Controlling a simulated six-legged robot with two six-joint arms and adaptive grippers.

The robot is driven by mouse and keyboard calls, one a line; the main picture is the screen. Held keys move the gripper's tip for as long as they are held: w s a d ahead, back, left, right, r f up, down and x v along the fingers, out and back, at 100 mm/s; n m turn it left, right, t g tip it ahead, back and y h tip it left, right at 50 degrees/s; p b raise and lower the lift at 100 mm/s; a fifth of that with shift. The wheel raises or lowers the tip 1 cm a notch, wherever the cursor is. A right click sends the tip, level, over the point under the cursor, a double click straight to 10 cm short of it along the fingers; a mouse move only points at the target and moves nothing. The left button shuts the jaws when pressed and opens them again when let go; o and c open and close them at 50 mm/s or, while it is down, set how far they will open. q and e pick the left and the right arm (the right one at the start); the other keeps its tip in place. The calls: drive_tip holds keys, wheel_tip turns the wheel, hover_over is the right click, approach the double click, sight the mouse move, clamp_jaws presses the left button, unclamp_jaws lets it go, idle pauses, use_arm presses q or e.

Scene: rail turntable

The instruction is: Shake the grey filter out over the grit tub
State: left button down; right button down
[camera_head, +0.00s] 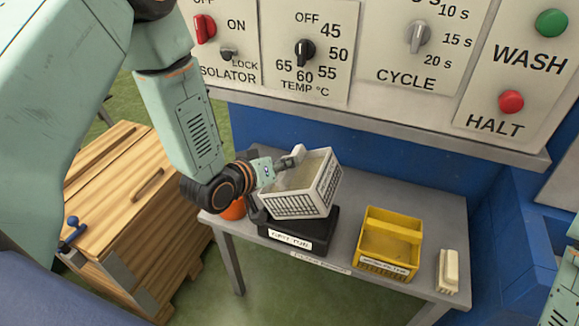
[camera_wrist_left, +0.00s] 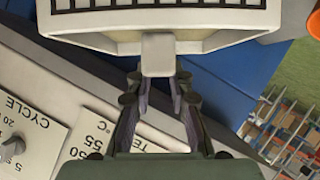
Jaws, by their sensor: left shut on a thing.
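The grey filter (camera_head: 302,203), a pale basket with a grid side, is over the grit tub (camera_head: 318,240) in the head view. It is tilted, and speckled tan matter shows inside. The tub is black with a white label and stands on the grey table. The filter hides most of its opening, and I cannot tell whether they touch. My left gripper (camera_head: 283,165) is shut on the filter's tab. In the left wrist view, the gripper fingers (camera_wrist_left: 157,92) meet the tab below the filter's body (camera_wrist_left: 160,42). My right gripper is out of view.
A yellow caddy (camera_head: 388,271) and a cream block-like item (camera_head: 447,271) stand on the table (camera_head: 350,205) to the right. An orange item (camera_head: 233,210) is partly hidden behind my left wrist. A control panel (camera_head: 340,90) overhangs the back. A wooden cabinet (camera_head: 150,185) stands left.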

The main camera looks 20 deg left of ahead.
sight(269, 188)
use_arm(q)
drive_tip(key=a+f+n+h+b, duration=0.1)
drive_tip(key=b, duration=0.1)
drive_tip(key=a+f+n+t+h+b, duration=0.1)
drive_tip(key=n+b, duration=0.1)
drive_tip(key=b, duration=0.1)
drive_tip(key=a+f+n+h+b, duration=0.1)
drive_tip(key=f+n+b, duration=0.1)
drive_tip(key=shift+w+t+h+b, duration=0.1)
drive_tip(key=shift+t+h+b, duration=0.2)
drive_tip(key=shift+h+b, duration=0.1)
drive_tip(key=n+b, duration=0.1)
drive_tip(key=b, duration=0.1)
drive_tip(key=f+n+t+h+b, duration=0.1)
drive_tip(key=b, duration=0.1)
drive_tip(key=shift+a+f, duration=0.25)
drive_tip(key=shift+a, duration=0.1)
wheel_tip(269, 188, down, 3)
drive_tip(key=n+t+b, duration=0.1)
drive_tip(key=n+b, duration=0.1)
drive_tip(key=b, duration=0.2)
drive_tip(key=n+t+h+b, duration=0.1)
drive_tip(key=n+b, duration=0.1)
drive_tip(key=b, duration=0.2)
drive_tip(key=shift+d+n, duration=0.15)
drive_tip(key=shift+n, duration=0.15)
drive_tip(key=shift+n+t+b, duration=0.3)
drive_tip(key=shift+n+b, duration=0.3)
drive_tip(key=shift+b, duration=0.45)
idle(1.0)
